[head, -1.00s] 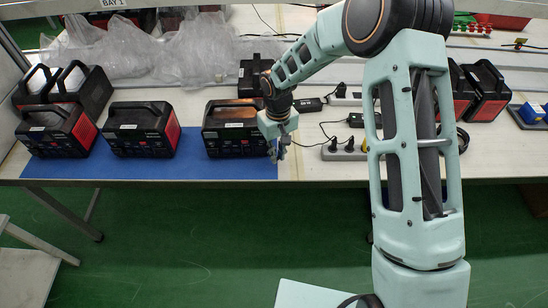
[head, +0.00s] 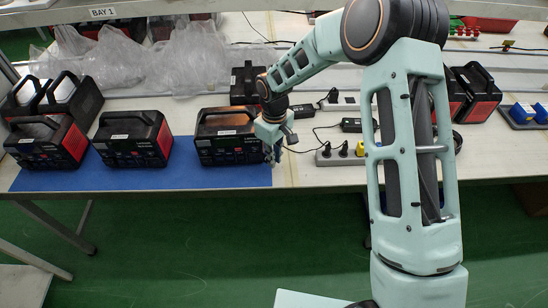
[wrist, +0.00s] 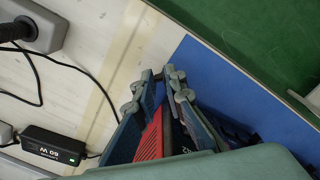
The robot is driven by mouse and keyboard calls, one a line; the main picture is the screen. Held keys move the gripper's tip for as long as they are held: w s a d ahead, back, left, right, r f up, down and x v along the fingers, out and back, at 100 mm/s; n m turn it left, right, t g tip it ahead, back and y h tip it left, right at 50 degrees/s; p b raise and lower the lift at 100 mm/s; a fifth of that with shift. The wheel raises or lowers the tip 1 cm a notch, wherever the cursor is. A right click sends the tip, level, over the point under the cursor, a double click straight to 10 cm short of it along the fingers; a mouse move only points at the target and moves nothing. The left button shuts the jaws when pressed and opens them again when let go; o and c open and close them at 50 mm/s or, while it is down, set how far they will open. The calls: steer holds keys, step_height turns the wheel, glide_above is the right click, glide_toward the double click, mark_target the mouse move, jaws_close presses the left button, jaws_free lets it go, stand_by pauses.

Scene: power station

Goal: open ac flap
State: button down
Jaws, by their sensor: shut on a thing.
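The power station (head: 226,137), a black box with a top handle, stands on the blue mat (head: 70,181), the rightmost of three there. In the head view my gripper (head: 273,155) is low at its front right corner. In the wrist view the fingers (wrist: 161,79) straddle a dark front edge of the power station, beside its red side panel (wrist: 149,139). The fingertips are close together, shut on a small part at the front. The ac flap itself is hidden by the fingers, and how far it stands open cannot be told.
A power strip (head: 340,157) with plugs and a black adapter (wrist: 52,145) with cables lie on the table right of the power station. Two other power stations (head: 132,138) (head: 47,143) stand to the left. The table's front edge is close to the gripper.

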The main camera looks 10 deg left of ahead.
steer(key=shift+w+r, duration=0.1)
steer(key=c, duration=2)
jaws_free()
steer(key=shift+c, duration=0.2)
step_height(320, 180, up, 12)
